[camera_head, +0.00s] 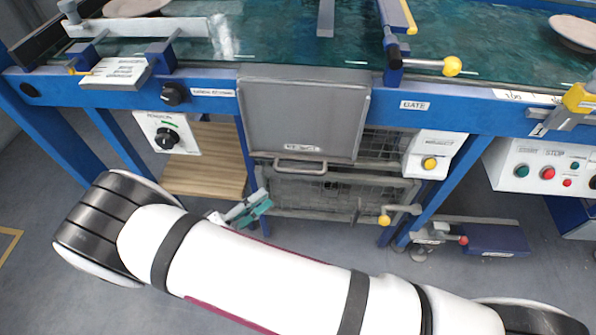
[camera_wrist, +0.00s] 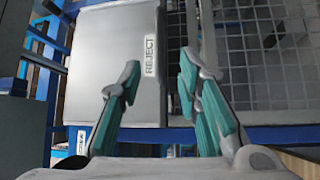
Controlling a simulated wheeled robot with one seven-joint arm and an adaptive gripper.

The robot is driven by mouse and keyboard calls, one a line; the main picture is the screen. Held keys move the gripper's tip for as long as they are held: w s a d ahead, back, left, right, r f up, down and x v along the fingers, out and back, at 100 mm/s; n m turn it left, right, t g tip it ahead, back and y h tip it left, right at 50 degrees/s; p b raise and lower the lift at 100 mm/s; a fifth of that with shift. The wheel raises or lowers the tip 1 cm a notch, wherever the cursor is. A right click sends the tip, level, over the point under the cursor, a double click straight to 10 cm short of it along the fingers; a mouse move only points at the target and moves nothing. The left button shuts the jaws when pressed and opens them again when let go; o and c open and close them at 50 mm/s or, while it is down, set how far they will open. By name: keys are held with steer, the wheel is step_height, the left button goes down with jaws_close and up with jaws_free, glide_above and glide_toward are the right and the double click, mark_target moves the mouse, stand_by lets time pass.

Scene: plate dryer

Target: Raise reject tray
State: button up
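The reject tray (camera_head: 305,112) is a flat grey metal panel. It hangs down from the blue frame under the conveyor, with a small label near its lower edge. In the wrist view the tray (camera_wrist: 108,60) shows sideways with its REJECT label readable, and its labelled edge lies just ahead of the fingertips. My gripper (camera_head: 250,211) is low and left of the tray, beside the wire basket. In the wrist view my gripper (camera_wrist: 158,72) has its two teal fingers apart with nothing between them. I cannot tell whether a finger touches the tray.
A wire basket (camera_head: 325,192) with a bar handle (camera_head: 300,165) stands below and behind the tray. A wooden board (camera_head: 207,165) is left of it. Floor is bare at left.

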mark_target(298, 170)
steer(key=b+x, duration=0.1)
steer(key=x, duration=1.1)
steer(key=shift+d, duration=0.1)
steer(key=shift+c, duration=0.2)
jaws_close()
